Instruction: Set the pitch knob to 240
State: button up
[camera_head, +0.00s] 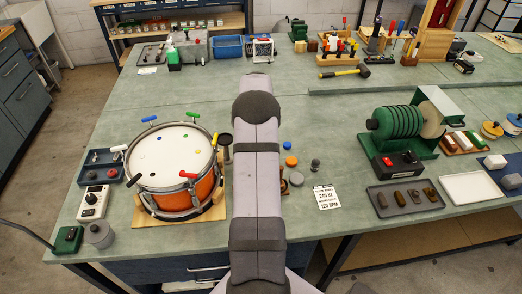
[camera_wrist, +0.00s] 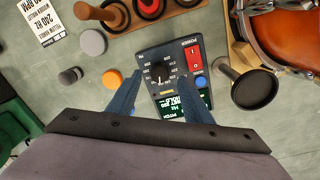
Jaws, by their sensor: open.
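In the wrist view the pitch knob (camera_wrist: 159,72) is a small black knob in a ring of white numbers on a dark box (camera_wrist: 149,56). The box also has a red power switch (camera_wrist: 193,58), a blue button (camera_wrist: 201,81) and a lit display (camera_wrist: 172,105), partly covered by a finger. My gripper (camera_wrist: 158,76) is open, its blue fingers on either side of the knob with a gap to it. Whether the fingertips are at knob height is unclear, and the knob's pointer is too small to read. In the head view my arm hides the box and the gripper.
An orange drum (camera_head: 174,168) stands on a wooden base left of my arm. A black round pad on a stem (camera_wrist: 253,85) is close right of the box. An orange disc (camera_wrist: 118,79) and grey disc (camera_wrist: 93,42) lie left. A card (camera_head: 327,197) reads 240 Hz and 120 BPM.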

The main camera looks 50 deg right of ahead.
jog(key=shift+s+f+p, duration=0.1)
jog(key=shift+f+p, duration=0.35)
jog(key=shift+f, duration=1.25)
jog(key=shift+c, duration=0.7)
jog(key=c, duration=0.9)
jog(key=shift+r+n+b, duration=0.1)
jog(key=shift+n+b, duration=0.8)
jog(key=shift+n, duration=1.9)
jog(key=o, duration=1)
